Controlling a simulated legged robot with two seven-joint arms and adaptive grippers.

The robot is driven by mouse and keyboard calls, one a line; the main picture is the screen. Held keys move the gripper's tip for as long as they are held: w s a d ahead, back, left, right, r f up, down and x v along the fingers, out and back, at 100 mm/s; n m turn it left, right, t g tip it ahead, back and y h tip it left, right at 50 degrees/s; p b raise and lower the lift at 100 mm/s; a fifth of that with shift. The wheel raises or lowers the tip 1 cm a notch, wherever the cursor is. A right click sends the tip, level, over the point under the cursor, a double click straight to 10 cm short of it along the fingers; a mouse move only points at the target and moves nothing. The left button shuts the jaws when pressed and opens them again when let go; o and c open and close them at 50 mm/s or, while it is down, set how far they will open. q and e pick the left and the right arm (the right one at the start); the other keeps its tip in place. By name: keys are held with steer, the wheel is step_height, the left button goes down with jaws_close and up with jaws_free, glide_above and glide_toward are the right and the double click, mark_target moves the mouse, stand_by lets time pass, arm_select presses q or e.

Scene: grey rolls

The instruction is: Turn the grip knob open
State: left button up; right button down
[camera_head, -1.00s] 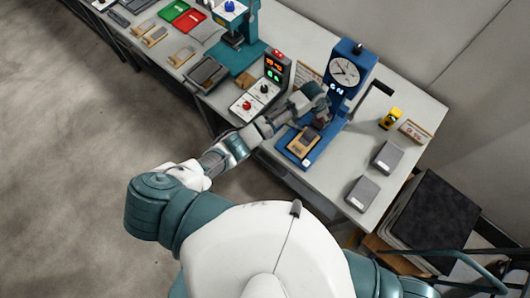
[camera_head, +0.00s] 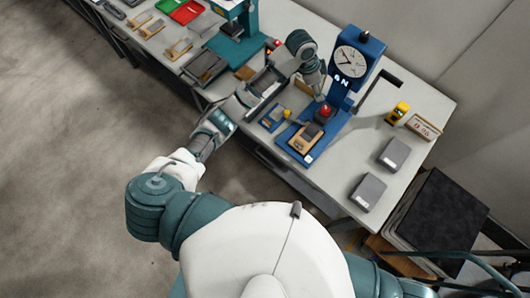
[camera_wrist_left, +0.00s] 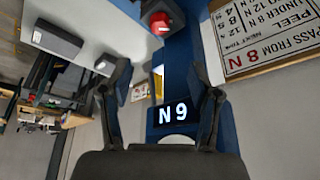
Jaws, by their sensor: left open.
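A blue test stand (camera_head: 342,92) with a round dial and a lit display, which appears to read 6 N, stands on the table. A red knob (camera_head: 325,111) sits low at its front; I cannot read a label on it. The knob also shows at the top of the left wrist view (camera_wrist_left: 159,22). My left gripper (camera_head: 321,97) is just above the red knob, apart from it. Its two fingers are spread and empty in the left wrist view (camera_wrist_left: 162,85), with the display (camera_wrist_left: 176,113) upside down beyond them. My right gripper is out of view.
A wooden piece (camera_head: 305,138) lies on the stand's blue base. Two grey boxes (camera_head: 394,153), a yellow item (camera_head: 398,112) and a small sign (camera_head: 424,127) are to the right. A printed card (camera_wrist_left: 262,38) is near the stand. My left arm covers the control box area.

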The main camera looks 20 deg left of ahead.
arm_select(q)
steer(key=s+a+f+n, duration=0.1)
steer(key=s+f, duration=0.2)
steer(key=f, duration=0.1)
steer(key=s+a+f+n, duration=0.1)
steer(key=s+f+n, duration=0.1)
steer(key=s+f, duration=0.2)
steer(key=s+a+f+n, duration=0.1)
steer(key=s+f, duration=0.2)
steer(key=f, duration=0.3)
steer(key=shift+s+a+f+t, duration=0.1)
steer(key=shift+s+t, duration=0.3)
steer(key=s+a+f+n, duration=0.2)
steer(key=s+a+f, duration=0.1)
steer(key=s+f, duration=0.1)
steer(key=s+a+f+n+y, duration=0.1)
steer(key=s+a+f+n, duration=0.1)
steer(key=s, duration=0.5)
steer(key=shift+s+a+f+t+y, duration=0.3)
steer(key=shift+a+f, duration=0.25)
steer(key=shift+f, duration=0.4)
